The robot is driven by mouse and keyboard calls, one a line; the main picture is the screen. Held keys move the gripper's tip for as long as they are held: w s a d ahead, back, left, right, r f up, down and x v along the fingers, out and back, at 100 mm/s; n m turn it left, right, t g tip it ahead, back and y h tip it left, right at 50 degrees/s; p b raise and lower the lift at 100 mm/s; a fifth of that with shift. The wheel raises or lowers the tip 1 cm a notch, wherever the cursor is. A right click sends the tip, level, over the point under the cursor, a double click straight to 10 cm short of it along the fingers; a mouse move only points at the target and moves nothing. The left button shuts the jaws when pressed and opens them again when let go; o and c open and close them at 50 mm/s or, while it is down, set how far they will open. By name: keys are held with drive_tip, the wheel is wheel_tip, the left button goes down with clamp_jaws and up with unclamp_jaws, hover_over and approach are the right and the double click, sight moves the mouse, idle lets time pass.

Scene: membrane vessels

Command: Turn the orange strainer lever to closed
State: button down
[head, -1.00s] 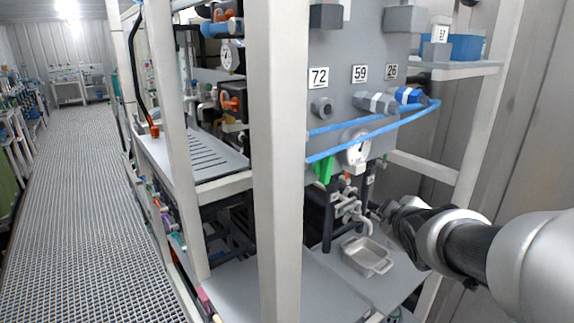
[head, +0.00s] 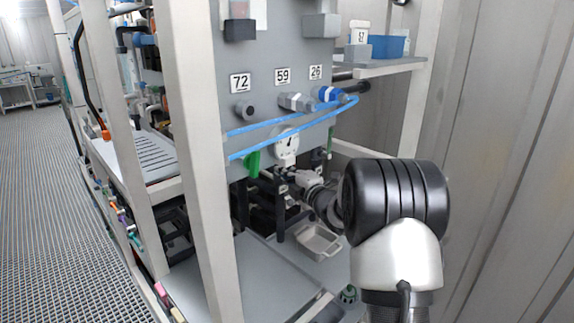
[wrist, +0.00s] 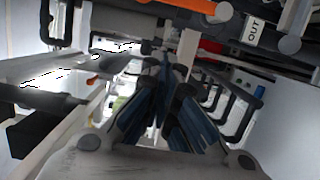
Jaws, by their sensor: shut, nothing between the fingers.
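In the wrist view my gripper (wrist: 165,75) points into the pipework with its dark fingers together and nothing between them. A red-orange bar (wrist: 195,6) runs along the top edge, above and apart from the fingertips. A small orange piece (wrist: 92,81) shows to their left; I cannot tell which of these is the strainer lever. The fingertips are largely hidden among the fittings, and no orange lever can be made out there.
Dark pipes flank the fingers; an OUT label (wrist: 253,32) is at upper right. In the head view, a frame post (head: 198,160) stands left, blue hoses (head: 290,134) cross the panel, and a metal tray (head: 319,242) lies below. The walkway (head: 50,220) is clear.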

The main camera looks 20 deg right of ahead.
sight(293, 160)
drive_tip(key=w+d, duration=0.3)
drive_tip(key=w, duration=0.2)
drive_tip(key=shift+d+b, duration=0.15)
drive_tip(key=shift+b, duration=0.2)
drive_tip(key=shift+w+r, duration=0.1)
drive_tip(key=shift+r, duration=0.05)
drive_tip(key=shift+p, duration=0.3)
drive_tip(key=shift+w+d+m, duration=0.1)
drive_tip(key=shift+d+m, duration=0.05)
drive_tip(key=shift+m, duration=0.25)
